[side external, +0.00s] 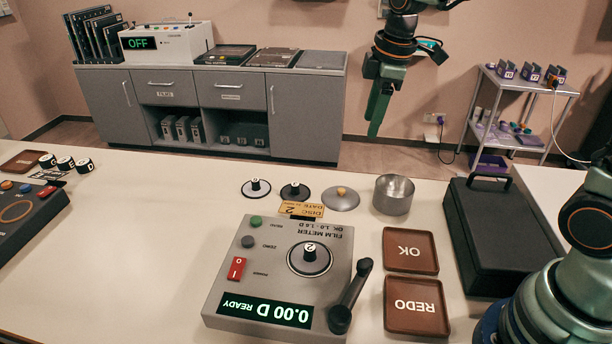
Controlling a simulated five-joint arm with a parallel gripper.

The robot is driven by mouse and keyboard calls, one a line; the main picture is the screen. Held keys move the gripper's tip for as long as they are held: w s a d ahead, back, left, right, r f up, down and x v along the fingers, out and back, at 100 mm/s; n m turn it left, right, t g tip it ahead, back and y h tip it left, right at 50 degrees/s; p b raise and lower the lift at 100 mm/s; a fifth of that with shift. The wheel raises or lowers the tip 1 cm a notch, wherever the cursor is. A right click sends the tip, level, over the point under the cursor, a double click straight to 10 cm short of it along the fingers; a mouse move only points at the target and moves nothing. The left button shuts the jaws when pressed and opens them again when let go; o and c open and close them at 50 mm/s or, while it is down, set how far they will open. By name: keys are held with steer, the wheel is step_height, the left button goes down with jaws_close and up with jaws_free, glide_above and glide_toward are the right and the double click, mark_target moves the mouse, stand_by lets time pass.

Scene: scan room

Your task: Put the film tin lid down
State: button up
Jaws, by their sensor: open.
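My gripper (377,118) hangs in the air above and behind the tin, fingers pointing down. It is open and holds nothing that I can see. It is apart from both lid and tin.
Two knobbed discs (295,191) lie left of the lid. The film meter (280,270) stands in front, reading 0.00 D READY. Brown OK (411,250) and REDO (413,306) trays and a black case (500,236) are at right. The table's left middle is clear.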

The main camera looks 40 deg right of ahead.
steer(key=s+r+m+t, duration=0.1)
steer(key=s+m+t, duration=0.2)
steer(key=s+m, duration=0.7)
steer(key=s, duration=0.3)
steer(key=shift+a+r+m, duration=0.25)
steer(key=shift+a+m, duration=0.05)
steer(key=shift+a, duration=0.05)
